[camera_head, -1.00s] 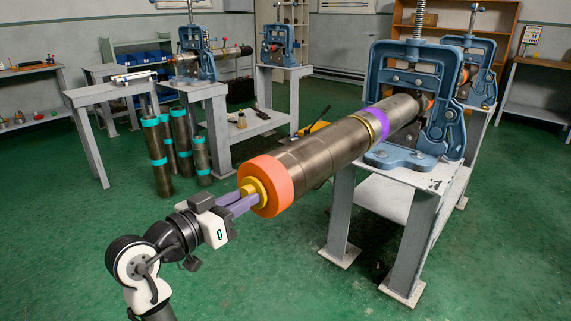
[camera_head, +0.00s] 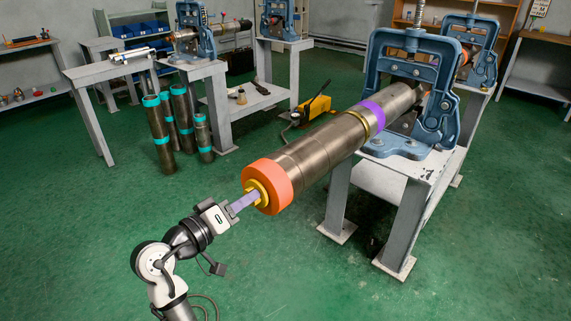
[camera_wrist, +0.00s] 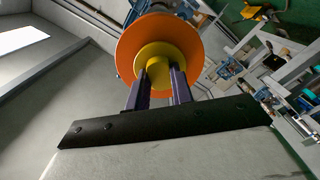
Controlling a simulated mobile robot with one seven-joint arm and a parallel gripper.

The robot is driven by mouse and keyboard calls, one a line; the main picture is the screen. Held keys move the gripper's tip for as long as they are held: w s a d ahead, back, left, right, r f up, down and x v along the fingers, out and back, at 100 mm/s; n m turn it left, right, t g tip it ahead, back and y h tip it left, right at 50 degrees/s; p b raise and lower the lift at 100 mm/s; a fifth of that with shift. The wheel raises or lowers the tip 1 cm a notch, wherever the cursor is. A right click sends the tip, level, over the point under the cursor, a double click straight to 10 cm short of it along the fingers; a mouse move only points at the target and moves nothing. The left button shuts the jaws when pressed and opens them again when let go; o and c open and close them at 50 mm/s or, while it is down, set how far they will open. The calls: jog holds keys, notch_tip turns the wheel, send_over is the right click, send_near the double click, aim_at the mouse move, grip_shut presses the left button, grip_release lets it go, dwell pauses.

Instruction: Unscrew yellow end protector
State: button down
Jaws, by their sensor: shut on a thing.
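The yellow end protector (camera_head: 259,191) sits at the near end of a long metal pipe tool (camera_head: 318,147), in the middle of an orange ring (camera_head: 280,181). In the wrist view the yellow end protector (camera_wrist: 153,52) shows a round flange and a smaller knob, with the orange ring (camera_wrist: 128,50) around it. My gripper (camera_head: 248,198) has its purple fingers shut on the knob, one on each side in the wrist view (camera_wrist: 160,72). The flange still lies against the orange ring. Whether the thread has loosened cannot be told.
A blue vise (camera_head: 408,90) on a grey stand (camera_head: 407,205) holds the pipe, which carries a purple band (camera_head: 371,113). Several upright pipes with teal bands (camera_head: 160,130) stand at the left. The green floor around my arm is clear.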

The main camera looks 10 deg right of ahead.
jog(key=shift+n+p, duration=1.1)
jog(key=shift+p, duration=0.15)
jog(key=n+p, duration=1.4)
jog(key=p, duration=0.4)
jog(key=shift+p, duration=0.35)
